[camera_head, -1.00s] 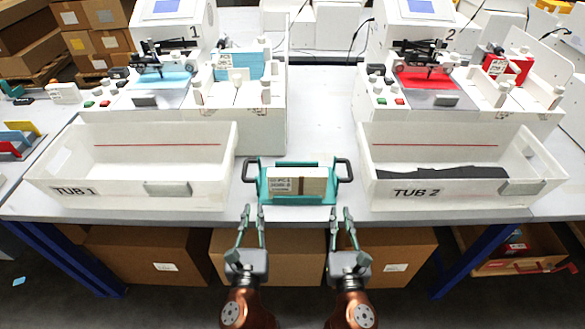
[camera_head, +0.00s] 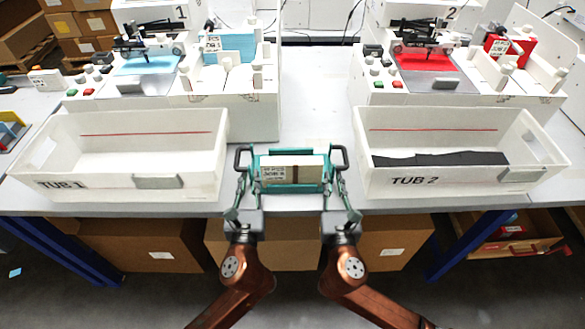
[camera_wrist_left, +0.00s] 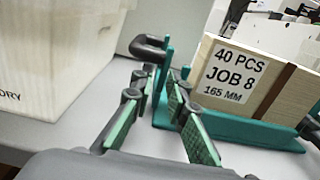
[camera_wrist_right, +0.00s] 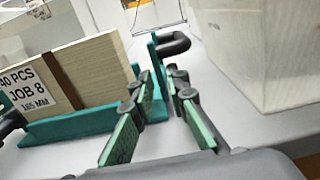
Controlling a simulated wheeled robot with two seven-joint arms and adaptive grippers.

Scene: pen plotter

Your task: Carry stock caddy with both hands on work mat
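The stock caddy (camera_head: 291,187) is a teal tray with a black handle at each end, holding a pale block labelled "JOB 8". It rests on the table near the front edge, between the two tubs. My left gripper (camera_head: 241,183) is open at its left end; in the left wrist view the left handle (camera_wrist_left: 150,46) lies just beyond the fingertips. My right gripper (camera_head: 341,184) is open at its right end; in the right wrist view the right handle (camera_wrist_right: 174,44) lies just beyond the fingertips. Neither grips a handle. I cannot make out a work mat.
TUB 1 (camera_head: 60,170) stands left of the caddy and TUB 2 (camera_head: 440,179) close to its right, holding dark material. Two plotters, 1 (camera_head: 240,112) and 2 (camera_head: 470,98), stand behind. The table (camera_head: 312,95) between them is clear.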

